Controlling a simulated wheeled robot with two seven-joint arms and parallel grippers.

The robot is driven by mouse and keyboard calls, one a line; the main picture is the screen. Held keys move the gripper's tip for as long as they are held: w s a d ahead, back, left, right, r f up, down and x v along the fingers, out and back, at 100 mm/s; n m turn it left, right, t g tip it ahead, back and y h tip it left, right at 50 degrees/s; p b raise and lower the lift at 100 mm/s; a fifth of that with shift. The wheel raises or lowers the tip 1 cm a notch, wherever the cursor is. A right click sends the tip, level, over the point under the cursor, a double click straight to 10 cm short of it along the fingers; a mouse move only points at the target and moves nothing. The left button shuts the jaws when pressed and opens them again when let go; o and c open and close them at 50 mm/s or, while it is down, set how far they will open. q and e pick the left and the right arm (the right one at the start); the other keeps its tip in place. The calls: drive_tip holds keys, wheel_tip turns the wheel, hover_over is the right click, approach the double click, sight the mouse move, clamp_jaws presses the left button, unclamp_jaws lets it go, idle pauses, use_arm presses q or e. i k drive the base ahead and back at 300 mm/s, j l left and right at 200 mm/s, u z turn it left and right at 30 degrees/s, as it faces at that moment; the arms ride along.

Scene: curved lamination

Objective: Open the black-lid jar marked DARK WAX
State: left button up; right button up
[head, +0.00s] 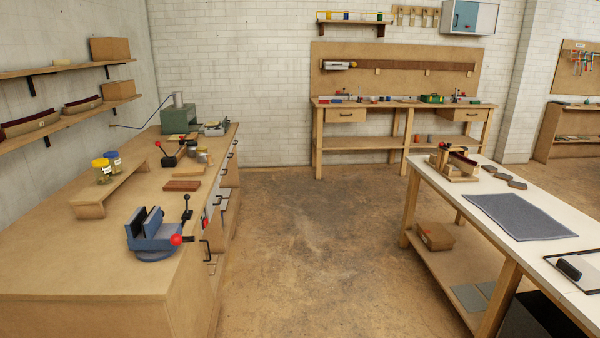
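I cannot make out a black-lid jar marked DARK WAX; labels are too small to read. Several small jars with coloured lids (345,15) sit on the high back wall shelf. Neither of my grippers is in view.
The left bench (60,245) carries a blue vise (152,238) near its right edge and a green box (179,119) at the back. A white-topped table (450,178) stands at right with a grey mat (520,216). The floor between (310,230) is clear up to the back workbench (400,103).

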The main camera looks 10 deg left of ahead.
sight(191, 151)
drive_tip(key=i, duration=2.3)
drive_tip(key=i+u, duration=0.25)
drive_tip(key=i, duration=0.3)
drive_tip(key=i+l+u, duration=0.25)
drive_tip(key=i, duration=0.25)
drive_tip(key=i+l+u, duration=0.25)
drive_tip(key=i, duration=0.25)
drive_tip(key=i+l+u, duration=0.8)
drive_tip(key=u, duration=0.2)
drive_tip(key=i+l+u, duration=0.15)
drive_tip(key=l+u, duration=0.2)
drive_tip(key=i+l+u, duration=0.1)
drive_tip(key=l+u, duration=0.25)
drive_tip(key=l, duration=0.15)
drive_tip(key=i+l+u, duration=0.1)
drive_tip(key=l+u, duration=0.6)
drive_tip(key=l, duration=0.2)
drive_tip(key=k+l+u, duration=0.2)
drive_tip(key=l, duration=0.4)
drive_tip(key=i+l, duration=0.05)
drive_tip(key=i, duration=0.05)
